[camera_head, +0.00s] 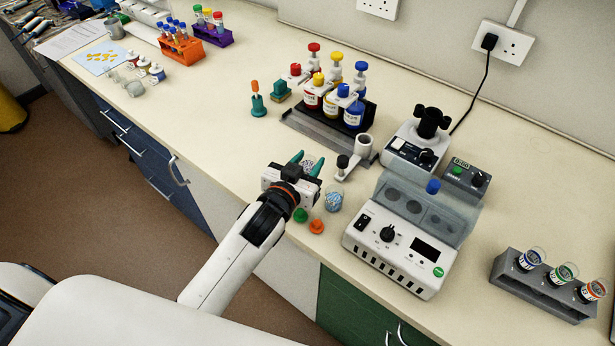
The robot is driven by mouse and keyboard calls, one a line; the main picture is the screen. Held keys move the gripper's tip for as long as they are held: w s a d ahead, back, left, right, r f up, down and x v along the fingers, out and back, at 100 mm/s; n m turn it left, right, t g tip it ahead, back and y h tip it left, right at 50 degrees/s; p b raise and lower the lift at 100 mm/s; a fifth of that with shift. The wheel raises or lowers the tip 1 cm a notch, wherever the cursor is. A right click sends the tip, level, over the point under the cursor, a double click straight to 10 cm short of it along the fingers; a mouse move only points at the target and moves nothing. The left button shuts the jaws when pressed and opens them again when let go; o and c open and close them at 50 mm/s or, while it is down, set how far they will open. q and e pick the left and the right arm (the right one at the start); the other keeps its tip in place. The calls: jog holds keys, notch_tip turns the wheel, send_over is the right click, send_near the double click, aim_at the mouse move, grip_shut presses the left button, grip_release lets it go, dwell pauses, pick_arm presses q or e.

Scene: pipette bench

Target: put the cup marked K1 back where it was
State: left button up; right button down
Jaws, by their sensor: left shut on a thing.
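My left gripper (309,164) reaches over the bench from the left, its green fingertips shut on a small pale thing (311,162). The gripper hides most of it, and I cannot read any mark on it, so I cannot tell if it is cup K1. A clear cup (333,198) with bluish contents stands on the bench just right of the gripper. A grey rack (543,291) at the far right holds three clear cups with blue (530,260), green (564,273) and orange (595,290) bands. Their marks are too small to read. My right gripper is not in view.
A white device with a clear lid (400,258) stands right of the clear cup. Green (300,215) and orange (317,226) small pieces lie near the front edge.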

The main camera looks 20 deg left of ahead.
pick_arm(q)
jog(key=shift+f, duration=0.45)
notch_tip(320, 180, down, 3)
jog(key=shift+f, duration=0.3)
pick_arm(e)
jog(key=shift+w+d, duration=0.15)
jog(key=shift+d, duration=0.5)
pick_arm(q)
jog(key=shift+f, duration=0.2)
jog(key=o, duration=0.9)
jog(key=shift+o, duration=0.2)
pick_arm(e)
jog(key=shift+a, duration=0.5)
pick_arm(q)
jog(key=shift+r, duration=0.1)
